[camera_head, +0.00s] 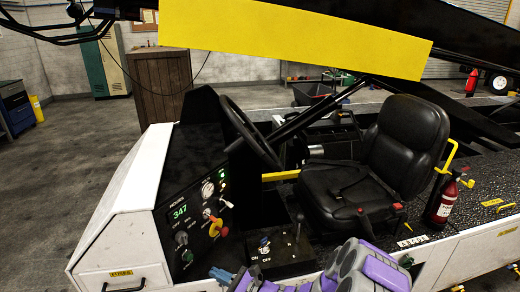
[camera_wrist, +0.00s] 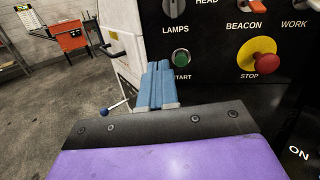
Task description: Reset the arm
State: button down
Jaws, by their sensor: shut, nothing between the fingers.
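My gripper (camera_wrist: 157,88) shows in the wrist view as two blue fingers pressed together, shut and empty. Its tips appear just below and left of the green START button (camera_wrist: 181,57) on the black control panel; I cannot tell whether they touch anything. In the head view my gripper (camera_head: 222,274) is at the bottom, in front of the loader's panel (camera_head: 200,200), with my purple and grey arm (camera_head: 365,268) folded to its right. The arm's lower part is cut off by the picture's edge.
The red STOP knob (camera_wrist: 268,62) sits right of START. The head view shows a steering wheel (camera_head: 248,133), black seat (camera_head: 365,170), red fire extinguisher (camera_head: 442,200) and yellow-sided boom (camera_head: 295,35) overhead. Open floor (camera_head: 75,150) lies to the left.

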jog(key=s+a+r+n+g+y, duration=0.2)
jog(key=s+a+r+n+g, duration=0.2)
jog(key=s+r+n+g, duration=0.65)
jog(key=s+d+r+n+g+h, duration=0.35)
jog(key=s+r+n, duration=0.3)
jog(key=s, duration=0.55)
jog(key=s+d+n+t+h, duration=0.1)
jog(key=s+d+h, duration=0.3)
jog(key=d, duration=0.5)
jog(key=s+d+n+t+h, duration=0.2)
jog(key=s+d+h, duration=0.3)
jog(key=d, duration=0.4)
jog(key=s+d+f+n+t+h, duration=0.1)
jog(key=s+d+h, duration=0.3)
jog(key=d, duration=0.6)
jog(key=shift+s+n+t+h, duration=0.3)
jog(key=shift+s+n+h, duration=0.15)
jog(key=shift+h, duration=0.8)
